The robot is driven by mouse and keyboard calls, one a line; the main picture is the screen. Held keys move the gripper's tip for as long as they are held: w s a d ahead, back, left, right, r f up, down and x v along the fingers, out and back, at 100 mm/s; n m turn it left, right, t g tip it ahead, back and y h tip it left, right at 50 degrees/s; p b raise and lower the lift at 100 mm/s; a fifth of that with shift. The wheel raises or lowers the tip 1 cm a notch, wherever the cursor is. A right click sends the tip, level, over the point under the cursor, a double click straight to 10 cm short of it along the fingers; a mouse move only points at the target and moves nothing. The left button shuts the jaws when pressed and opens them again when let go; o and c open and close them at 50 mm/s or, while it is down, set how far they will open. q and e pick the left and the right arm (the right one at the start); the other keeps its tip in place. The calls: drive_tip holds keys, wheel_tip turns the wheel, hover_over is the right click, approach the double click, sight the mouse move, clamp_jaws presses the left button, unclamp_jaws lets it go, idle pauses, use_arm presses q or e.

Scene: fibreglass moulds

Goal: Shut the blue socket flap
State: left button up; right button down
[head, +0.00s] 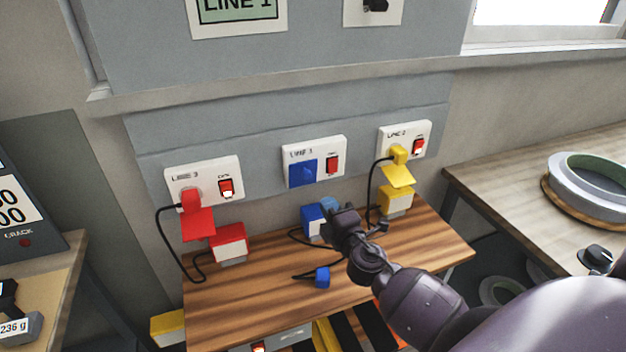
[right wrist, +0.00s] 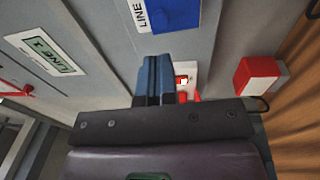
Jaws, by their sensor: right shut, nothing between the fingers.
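The blue socket flap (head: 303,172) is on the middle white wall plate (head: 333,144), beside a red switch. It looks flat against the plate, covering the socket. It also shows at the top of the right wrist view (right wrist: 187,14). My right gripper (head: 327,207) is shut and empty, with bluish fingers. It is below and slightly right of the flap, apart from it, in front of a blue box (head: 311,221) that it partly hides. The fingers also show in the right wrist view (right wrist: 153,70). My left gripper is not in view.
A loose blue plug (head: 322,277) lies on the wooden bench (head: 265,290) with its cable. A red flap (head: 198,224) and a yellow flap (head: 398,177) hang open with plugs in their sockets. A red box (head: 229,241) and a yellow box (head: 396,200) stand below.

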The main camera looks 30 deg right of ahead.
sight(309, 176)
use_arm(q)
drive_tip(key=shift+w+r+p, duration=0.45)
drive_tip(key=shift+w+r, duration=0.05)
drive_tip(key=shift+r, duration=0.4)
use_arm(e)
drive_tip(key=x, duration=0.9)
drive_tip(key=shift+w, duration=0.1)
